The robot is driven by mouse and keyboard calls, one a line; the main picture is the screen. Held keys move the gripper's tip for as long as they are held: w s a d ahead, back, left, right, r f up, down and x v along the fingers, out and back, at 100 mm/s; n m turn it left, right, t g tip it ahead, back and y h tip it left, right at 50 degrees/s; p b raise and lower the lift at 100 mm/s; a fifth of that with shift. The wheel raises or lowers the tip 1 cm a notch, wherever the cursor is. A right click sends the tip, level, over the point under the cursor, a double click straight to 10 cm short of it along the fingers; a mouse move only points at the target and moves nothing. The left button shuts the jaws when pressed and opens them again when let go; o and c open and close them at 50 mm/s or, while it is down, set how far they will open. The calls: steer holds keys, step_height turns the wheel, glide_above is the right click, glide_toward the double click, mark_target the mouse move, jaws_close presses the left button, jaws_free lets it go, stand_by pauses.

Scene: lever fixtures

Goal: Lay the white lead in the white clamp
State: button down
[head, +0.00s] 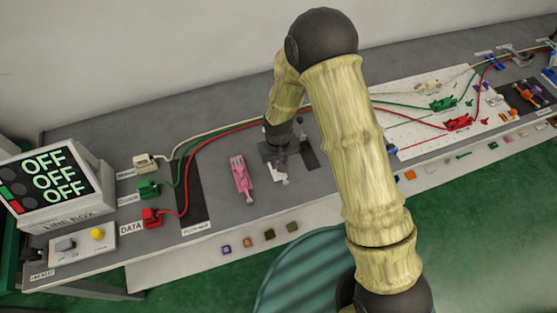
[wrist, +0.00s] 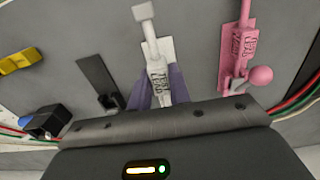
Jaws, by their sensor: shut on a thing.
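A small white clamp (head: 279,175) lies on the grey bench under my gripper (head: 283,163). In the wrist view, the labelled white clamp (wrist: 157,70) stretches away from me, with a pale square end at the top. My gripper (wrist: 160,95) is shut on its near part, with purple-grey fingers on both sides. The white lead (head: 222,129) runs from a white plug block (head: 144,163) along the back of the bench. It passes behind my arm and continues above the white board. Its far end is too small to make out. The exact grip point is partly hidden.
A pink clamp (head: 241,178) lies just left of the white one. Green (head: 443,103) and red (head: 458,122) clamps sit on the white board (head: 420,140), with green and red leads reaching them. The line box (head: 55,205) reads OFF three times. Small coloured pieces line the front edge.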

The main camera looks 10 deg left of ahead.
steer(key=shift+f+b, duration=1.6)
steer(key=shift+f, duration=0.5)
stand_by(1.1)
steer(key=c, duration=0.7)
jaws_free()
steer(key=shift+r, duration=0.1)
steer(key=shift+r+p, duration=2.45)
steer(key=shift+r, duration=1)
